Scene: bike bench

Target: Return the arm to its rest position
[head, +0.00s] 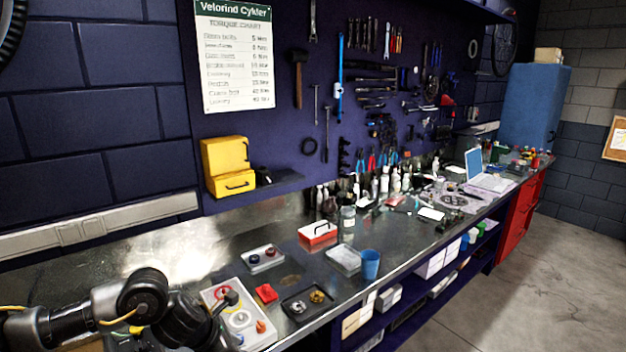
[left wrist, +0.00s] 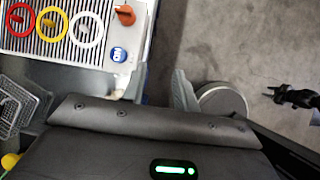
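My left arm (head: 95,305) comes in at the lower left of the head view, bent low at the near end of the bench; its fingertips cannot be made out there. In the left wrist view my left gripper (left wrist: 158,88) is open, its two grey fingers well apart with nothing between them. The fingers are beside the edge of a ridged tray, with floor showing beyond. A black jointed part at the right of the left wrist view seems to be my right gripper (left wrist: 280,93), small and unclear. My right arm does not show in the head view.
The tray (left wrist: 104,62) holds red, yellow and white rings, an orange piece and a blue cap. A wire basket (left wrist: 22,105) is beside it. Along the bench are a black tray (head: 290,312), a blue cup (head: 370,264) and a red-and-white box (head: 317,234). The floor at right is clear.

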